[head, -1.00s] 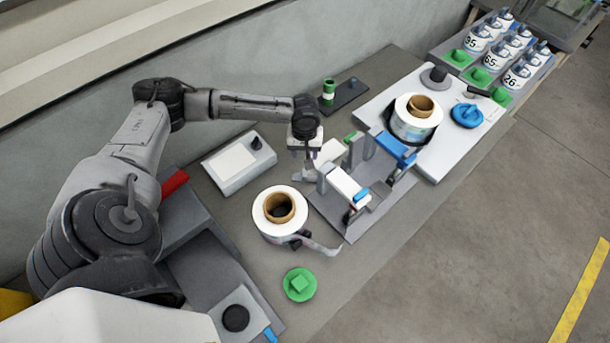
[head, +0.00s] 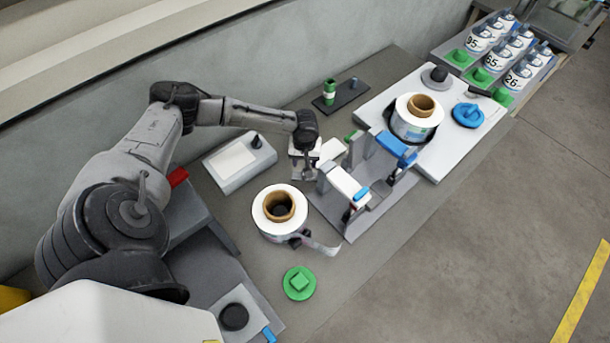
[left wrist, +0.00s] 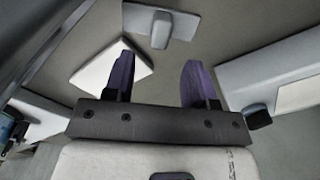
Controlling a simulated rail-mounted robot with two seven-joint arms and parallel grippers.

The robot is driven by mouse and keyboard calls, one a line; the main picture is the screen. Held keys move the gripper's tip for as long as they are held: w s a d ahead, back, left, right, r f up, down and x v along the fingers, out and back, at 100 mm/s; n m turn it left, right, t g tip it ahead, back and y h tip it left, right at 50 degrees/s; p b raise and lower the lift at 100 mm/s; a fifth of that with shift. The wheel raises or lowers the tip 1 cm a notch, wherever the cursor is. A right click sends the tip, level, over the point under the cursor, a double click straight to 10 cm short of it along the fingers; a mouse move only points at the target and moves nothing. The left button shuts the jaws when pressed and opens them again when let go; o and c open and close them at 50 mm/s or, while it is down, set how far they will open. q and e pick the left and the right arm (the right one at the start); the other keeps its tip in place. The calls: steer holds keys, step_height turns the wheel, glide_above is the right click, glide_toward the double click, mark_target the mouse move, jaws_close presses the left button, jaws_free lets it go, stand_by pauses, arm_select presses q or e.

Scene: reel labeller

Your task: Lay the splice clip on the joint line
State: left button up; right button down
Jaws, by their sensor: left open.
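My left gripper (head: 303,168) is low over the bench, between the console and the splicing fixture (head: 364,212). In the left wrist view its two purple fingers (left wrist: 160,80) stand apart with nothing between their tips. A small light grey piece with a raised middle (left wrist: 160,25) lies on the bench beyond the tips, apart from them; it may be the splice clip, but I cannot be sure. The fixture has grey uprights, a white block (head: 347,183) and a blue-topped part (head: 396,149). I cannot make out the joint line. My right gripper is out of view.
A white tile (head: 331,150) lies right of the gripper. The console (head: 238,162) with a dark knob is at left. A label reel (head: 265,222) with its loose tail stands in front, near a green disc (head: 299,283). Another reel (head: 418,117) stands at right.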

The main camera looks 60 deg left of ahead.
arm_select(q)
steer(key=shift+w+f, duration=0.1)
steer(key=shift+f, duration=2.4)
steer(key=shift+c, duration=0.2)
jaws_close()
